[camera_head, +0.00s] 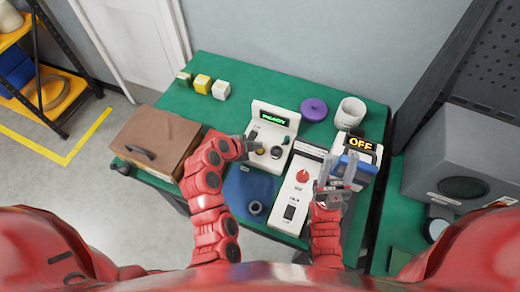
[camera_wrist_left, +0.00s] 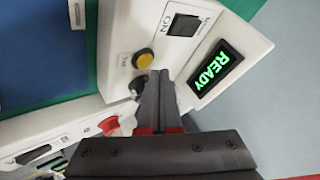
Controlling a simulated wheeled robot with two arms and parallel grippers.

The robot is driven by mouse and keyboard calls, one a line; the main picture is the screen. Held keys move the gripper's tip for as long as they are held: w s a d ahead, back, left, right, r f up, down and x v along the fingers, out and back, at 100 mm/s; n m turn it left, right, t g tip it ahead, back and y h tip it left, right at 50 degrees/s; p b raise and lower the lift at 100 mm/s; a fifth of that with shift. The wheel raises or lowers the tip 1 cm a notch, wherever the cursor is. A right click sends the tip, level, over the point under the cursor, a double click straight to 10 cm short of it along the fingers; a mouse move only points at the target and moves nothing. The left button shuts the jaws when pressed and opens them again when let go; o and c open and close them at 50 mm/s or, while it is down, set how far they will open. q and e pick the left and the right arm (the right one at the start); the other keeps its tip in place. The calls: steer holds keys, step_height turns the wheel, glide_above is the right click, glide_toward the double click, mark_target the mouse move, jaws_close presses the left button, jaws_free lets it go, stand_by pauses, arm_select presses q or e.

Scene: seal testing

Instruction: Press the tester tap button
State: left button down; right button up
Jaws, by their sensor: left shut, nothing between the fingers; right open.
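The white tester (camera_head: 272,117) stands on the green table, its green display reading READY; the display also shows in the left wrist view (camera_wrist_left: 215,72). On its panel are a yellow button (camera_wrist_left: 143,59), a dark round knob (camera_wrist_left: 138,83) and a black power switch (camera_wrist_left: 183,20). My right gripper (camera_head: 336,180) is open, right of the red-knob device.
A white device with a red knob (camera_head: 302,176) stands right of the tester. Behind my right gripper is a unit reading OFF (camera_head: 361,145).

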arm_select(q)
steer(key=shift+f, duration=0.1)
stand_by(0.8)
steer(key=shift+f+b, duration=0.3)
steer(key=shift+b, duration=0.6)
steer(key=shift+f+b, duration=0.4)
steer(key=shift+b, duration=0.25)
stand_by(0.3)
steer(key=shift+r, duration=0.8)
steer(key=shift+r, duration=2.5)
